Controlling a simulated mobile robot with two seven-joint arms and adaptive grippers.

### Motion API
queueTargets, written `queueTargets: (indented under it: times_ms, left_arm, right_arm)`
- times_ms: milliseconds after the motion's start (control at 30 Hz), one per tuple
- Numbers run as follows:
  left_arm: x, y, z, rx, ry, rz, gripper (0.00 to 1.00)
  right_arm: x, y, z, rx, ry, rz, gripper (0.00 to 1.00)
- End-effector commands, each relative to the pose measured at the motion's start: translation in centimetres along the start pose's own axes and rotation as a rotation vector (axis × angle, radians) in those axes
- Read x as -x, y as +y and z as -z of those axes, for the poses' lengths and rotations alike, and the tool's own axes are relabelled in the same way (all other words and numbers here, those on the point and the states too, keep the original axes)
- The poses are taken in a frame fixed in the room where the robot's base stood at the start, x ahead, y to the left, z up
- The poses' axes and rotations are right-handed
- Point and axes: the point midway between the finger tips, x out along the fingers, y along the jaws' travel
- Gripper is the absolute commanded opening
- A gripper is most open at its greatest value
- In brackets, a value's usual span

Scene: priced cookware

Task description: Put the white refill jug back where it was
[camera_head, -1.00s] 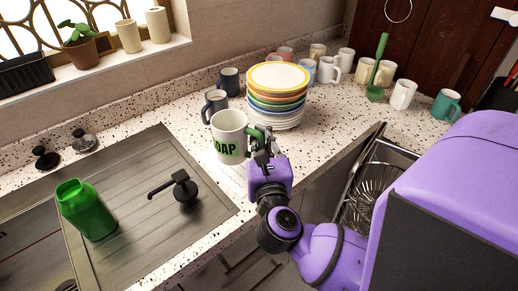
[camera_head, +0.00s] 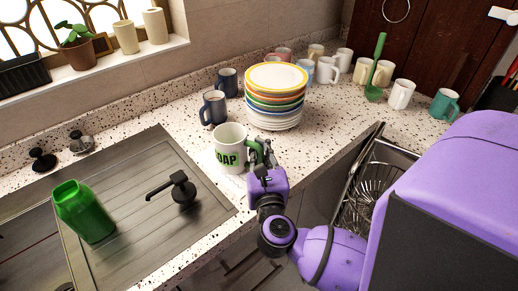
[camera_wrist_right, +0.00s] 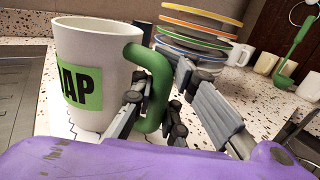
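The white refill jug (camera_head: 229,148) has a green label with dark letters, "SOAP" only partly visible, and a green handle. It is upright at the counter's front edge, right of the sink. My right gripper (camera_head: 262,158) is at its handle, on the jug's right side. In the right wrist view the fingers (camera_wrist_right: 158,95) lie on both sides of the green handle (camera_wrist_right: 157,75), closed on it, with the jug (camera_wrist_right: 97,65) at left. A pale patch with a dark line (camera_wrist_right: 60,128) shows below the jug; whether the base touches it is unclear. My left gripper is out of view.
A stack of colour-rimmed plates (camera_head: 276,95) stands behind the jug, with dark blue mugs (camera_head: 213,108) beside it. A black tap (camera_head: 175,187) and green bottle (camera_head: 84,211) are at the sink. More mugs (camera_head: 401,94) and a green ladle (camera_head: 377,72) stand back right.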

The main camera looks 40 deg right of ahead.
Motion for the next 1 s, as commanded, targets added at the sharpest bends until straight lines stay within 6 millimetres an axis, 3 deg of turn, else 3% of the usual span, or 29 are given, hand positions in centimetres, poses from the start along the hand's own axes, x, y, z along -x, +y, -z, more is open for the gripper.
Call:
queueTargets:
  times_ms: [33,167,567,1000]
  left_arm:
    - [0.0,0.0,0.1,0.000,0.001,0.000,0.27]
    - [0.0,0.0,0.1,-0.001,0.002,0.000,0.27]
    - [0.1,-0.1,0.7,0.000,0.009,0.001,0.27]
    - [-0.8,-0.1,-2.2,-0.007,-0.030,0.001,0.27]
  right_arm:
    - [0.0,0.0,-0.1,0.000,0.000,0.000,0.12]
    - [0.0,0.0,-0.1,0.000,0.000,0.000,0.29]
    - [0.0,0.0,-0.7,-0.001,-0.002,-0.002,0.30]
    - [8.7,-0.1,0.1,0.000,0.007,0.000,0.30]
